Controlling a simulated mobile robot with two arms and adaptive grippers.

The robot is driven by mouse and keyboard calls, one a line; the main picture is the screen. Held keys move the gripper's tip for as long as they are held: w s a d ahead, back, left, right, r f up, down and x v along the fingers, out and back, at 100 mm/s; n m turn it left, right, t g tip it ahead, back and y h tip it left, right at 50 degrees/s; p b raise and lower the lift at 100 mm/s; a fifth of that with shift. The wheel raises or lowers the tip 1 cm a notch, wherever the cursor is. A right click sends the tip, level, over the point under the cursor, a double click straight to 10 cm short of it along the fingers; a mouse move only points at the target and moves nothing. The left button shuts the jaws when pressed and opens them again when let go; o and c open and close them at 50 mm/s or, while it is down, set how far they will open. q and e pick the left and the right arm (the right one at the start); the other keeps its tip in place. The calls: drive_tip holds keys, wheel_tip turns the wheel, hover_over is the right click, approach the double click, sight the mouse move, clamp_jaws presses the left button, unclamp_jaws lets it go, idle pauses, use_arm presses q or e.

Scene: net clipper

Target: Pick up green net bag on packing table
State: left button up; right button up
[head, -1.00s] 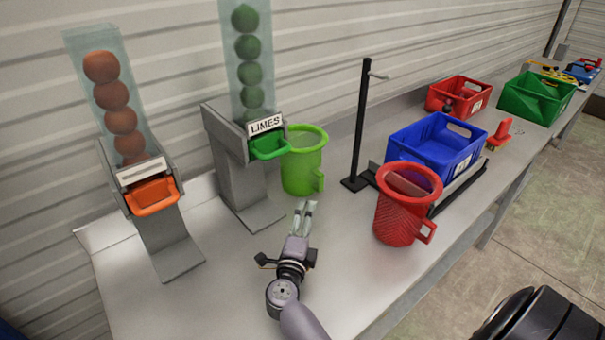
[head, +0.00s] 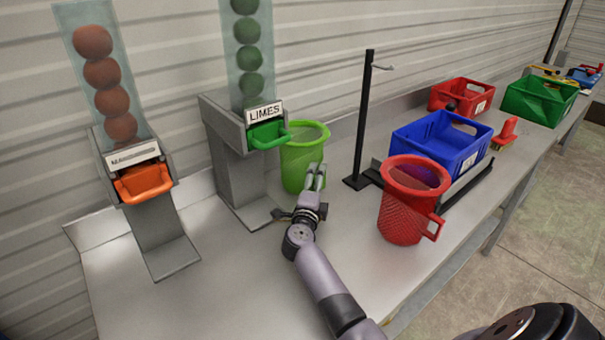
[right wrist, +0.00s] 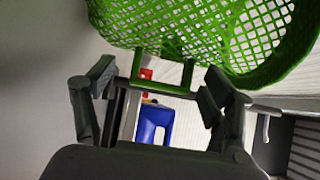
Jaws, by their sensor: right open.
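The green net bag (head: 301,160) stands upright on the packing table (head: 225,290), just right of the limes dispenser. My right gripper (head: 315,178) is low in front of the bag's right side in the head view, fingers pointing at it. In the right wrist view the gripper (right wrist: 158,82) is open. The green net bag (right wrist: 225,35) fills the top there, and its square handle (right wrist: 163,84) shows between the two fingers. I cannot tell whether a finger touches the handle. My left gripper is not in view.
The limes dispenser (head: 235,165) and an orange-fruit dispenser (head: 165,240) stand left. A black hook stand (head: 361,120) is behind right. A red net bag (head: 404,215) and blue crate (head: 440,140) stand right. Red (head: 460,95) and green (head: 538,100) crates are farther back.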

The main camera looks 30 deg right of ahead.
drive_tip(key=shift+s+r, duration=0.1)
drive_tip(key=shift+r, duration=0.1)
drive_tip(key=shift+c, duration=0.3)
drive_tip(key=c, duration=1)
drive_tip(key=shift+o, duration=0.2)
